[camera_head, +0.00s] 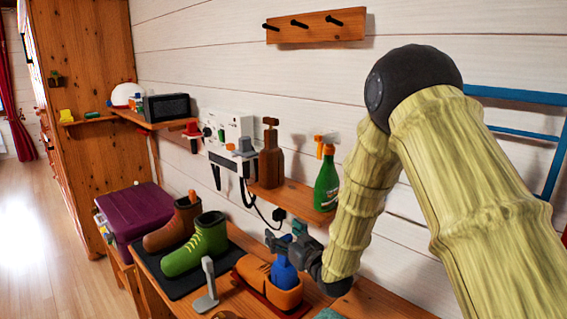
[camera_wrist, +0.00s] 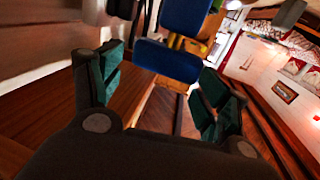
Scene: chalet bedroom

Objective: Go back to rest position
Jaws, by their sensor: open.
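My gripper (camera_head: 284,243) is at the end of my bent arm, low over the shelf with the shoes. In the wrist view my gripper (camera_wrist: 162,72) has its two green-padded fingers spread wide. A blue object (camera_head: 285,272) stands in the opening of an orange-brown shoe (camera_head: 253,270), just below and beside my gripper. In the wrist view a blue piece (camera_wrist: 168,60) lies ahead, between the fingers in the picture. Neither finger visibly grips it. My gripper covers part of the blue object's top in the head view.
A green boot (camera_head: 197,245) and a brown boot (camera_head: 172,226) stand on a dark mat, left of a grey upright tool (camera_head: 207,285). A purple box (camera_head: 137,210) is further left. A green spray bottle (camera_head: 326,180) and brown bottle (camera_head: 270,155) stand on a wall shelf close to my arm.

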